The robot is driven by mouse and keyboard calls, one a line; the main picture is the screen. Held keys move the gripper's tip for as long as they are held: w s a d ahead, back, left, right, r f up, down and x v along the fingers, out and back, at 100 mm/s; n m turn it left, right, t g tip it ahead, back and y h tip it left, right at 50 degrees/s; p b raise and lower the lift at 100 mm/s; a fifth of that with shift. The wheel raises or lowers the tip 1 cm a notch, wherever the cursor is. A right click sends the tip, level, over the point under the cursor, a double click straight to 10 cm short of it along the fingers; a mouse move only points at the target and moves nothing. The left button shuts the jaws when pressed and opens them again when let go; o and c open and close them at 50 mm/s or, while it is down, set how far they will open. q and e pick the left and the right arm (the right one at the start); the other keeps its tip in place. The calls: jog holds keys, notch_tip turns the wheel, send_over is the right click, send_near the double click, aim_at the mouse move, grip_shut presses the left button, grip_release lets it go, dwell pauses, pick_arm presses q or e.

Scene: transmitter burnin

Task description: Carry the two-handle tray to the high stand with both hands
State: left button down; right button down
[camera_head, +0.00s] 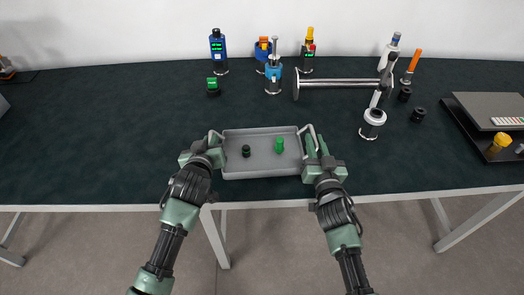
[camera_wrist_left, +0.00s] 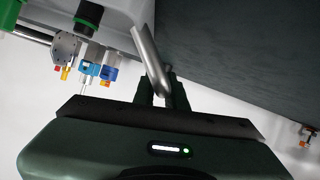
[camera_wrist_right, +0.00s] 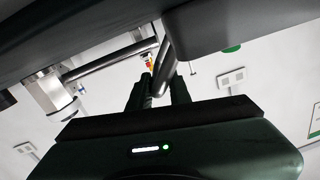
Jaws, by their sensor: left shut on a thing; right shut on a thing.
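The grey two-handle tray (camera_head: 262,173) is near the front of the dark table, level or nearly so. A dark green-topped piece (camera_head: 246,151) and a green knob-like piece (camera_head: 279,145) stand in it. My left gripper (camera_head: 215,143) is shut on the tray's left handle, a bent metal bar that shows in the left wrist view (camera_wrist_left: 150,60). My right gripper (camera_head: 313,143) is shut on the right handle, which shows in the right wrist view (camera_wrist_right: 167,52). I cannot tell how far the tray is above the table. No high stand is clearly identifiable.
Several small devices (camera_head: 218,52) line the back. A dark platform (camera_head: 470,108) with a grey box is at far right.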

pick_arm(q)
jog(key=shift+a, duration=0.35)
pick_arm(e)
jog(key=shift+d+f, duration=0.1)
jog(key=shift+d, duration=0.3)
